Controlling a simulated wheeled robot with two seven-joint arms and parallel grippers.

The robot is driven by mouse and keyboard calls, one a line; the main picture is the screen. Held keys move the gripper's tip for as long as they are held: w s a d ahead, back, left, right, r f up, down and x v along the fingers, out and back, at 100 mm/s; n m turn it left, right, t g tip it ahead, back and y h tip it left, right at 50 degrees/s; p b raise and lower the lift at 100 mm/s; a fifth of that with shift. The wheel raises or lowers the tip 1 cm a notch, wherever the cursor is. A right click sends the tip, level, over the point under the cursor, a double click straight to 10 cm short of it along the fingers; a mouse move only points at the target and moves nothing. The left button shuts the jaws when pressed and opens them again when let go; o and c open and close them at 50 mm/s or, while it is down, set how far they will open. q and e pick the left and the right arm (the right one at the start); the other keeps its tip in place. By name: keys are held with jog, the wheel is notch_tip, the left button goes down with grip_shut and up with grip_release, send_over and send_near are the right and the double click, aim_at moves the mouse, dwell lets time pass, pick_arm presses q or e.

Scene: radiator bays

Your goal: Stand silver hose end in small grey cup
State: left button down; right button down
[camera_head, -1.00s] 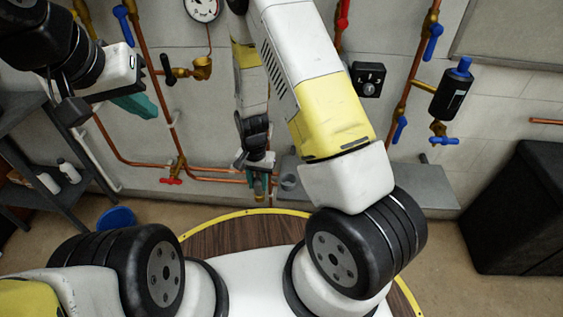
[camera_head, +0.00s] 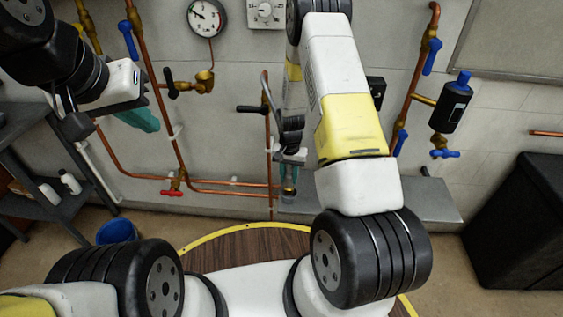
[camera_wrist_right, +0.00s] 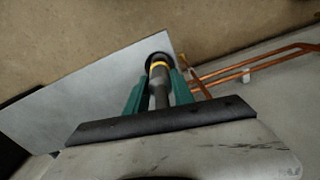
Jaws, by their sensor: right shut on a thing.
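My right gripper (camera_head: 289,178) points down over the grey metal shelf. In the right wrist view its teal fingers (camera_wrist_right: 159,92) are shut on the silver hose end (camera_wrist_right: 158,84), a grey cylinder with a yellow band near its tip. A dark round rim (camera_wrist_right: 158,57), apparently the small grey cup, surrounds or lies just beyond the tip. I cannot tell whether the tip is inside it. In the head view the cup (camera_head: 288,195) is small and partly hidden below the fingers. My left gripper (camera_head: 140,118) hangs at the upper left, away from these things; its finger gap is unclear.
The grey shelf (camera_head: 425,200) runs along the wall with bare room to the right. Copper pipes (camera_head: 235,184) with valves run behind and left of my right gripper. A black bin (camera_head: 520,220) stands at right, a blue bucket (camera_head: 117,231) at left.

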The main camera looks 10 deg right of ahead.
aim_at(289, 183)
jog(key=shift+w+d+f, duration=0.1)
jog(key=shift+f, duration=1.65)
jog(key=shift+f, duration=0.15)
jog(key=shift+f, duration=0.1)
jog(key=c, duration=1.1)
grip_release()
